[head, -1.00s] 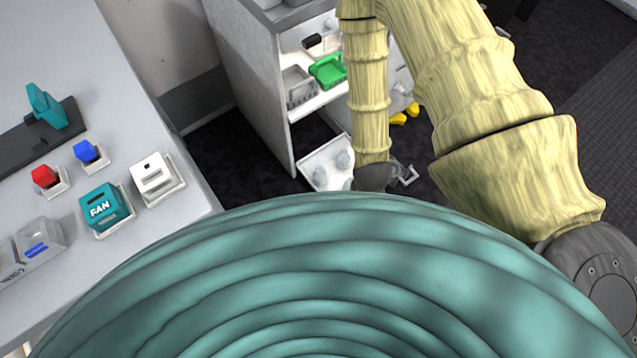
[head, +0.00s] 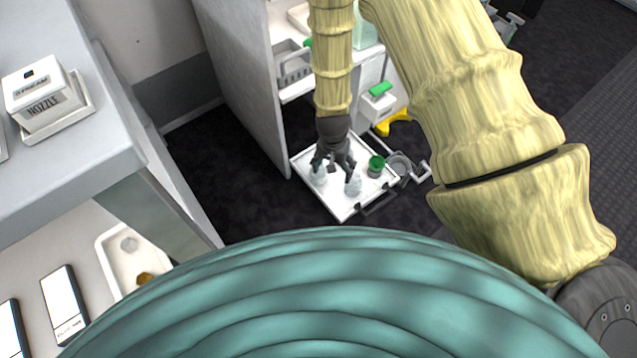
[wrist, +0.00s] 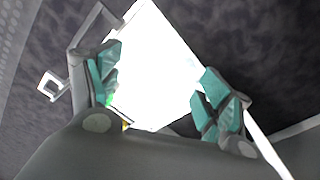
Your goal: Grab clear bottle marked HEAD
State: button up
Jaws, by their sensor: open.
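A white tray (head: 345,207) sits low beside the cabinet. Two small pale, clear shapes show on it at my gripper's fingertips, one at the left (head: 318,176) and one at the right (head: 353,187). They look like clear bottles, but may be partly my teal finger pads; no HEAD marking can be read. My gripper (head: 335,172) points down over the tray, fingers spread and empty. In the wrist view its teal-padded fingers (wrist: 158,92) stand wide apart over the washed-out white tray (wrist: 155,65); no bottle is clear between them.
A green-topped container (head: 376,166) stands on the tray, right of my gripper. A grey ring-like fixture (head: 400,166) is at the tray's right edge. The cabinet's side panel (head: 235,85) rises at left. A yellow object (head: 394,122) lies behind. A counter (head: 70,170) fills the left.

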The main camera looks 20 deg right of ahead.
aim_at(318, 174)
jog(key=w+a+f+b, duration=0.1)
jog(key=w+b, duration=0.1)
jog(key=b, duration=0.1)
jog(key=w+f+m+b, duration=0.1)
jog(key=w+f+b, duration=0.1)
jog(key=w, duration=0.1)
jog(key=w+a+f+m+b, duration=0.1)
jog(key=w+b, duration=0.2)
jog(key=shift+w+a+f+y+b, duration=0.25)
jog(key=shift+a+f+y+b, duration=0.05)
jog(key=shift+a+f, duration=0.1)
notch_tip(318, 174, down, 5)
jog(key=shift+f+b, duration=0.15)
jog(key=shift+b, duration=1.1)
jog(key=f+b, duration=0.3)
jog(key=shift+d+f, duration=0.3)
jog(key=shift+f+b, duration=0.55)
jog(key=shift+f, duration=0.25)
jog(key=c, duration=1.1)
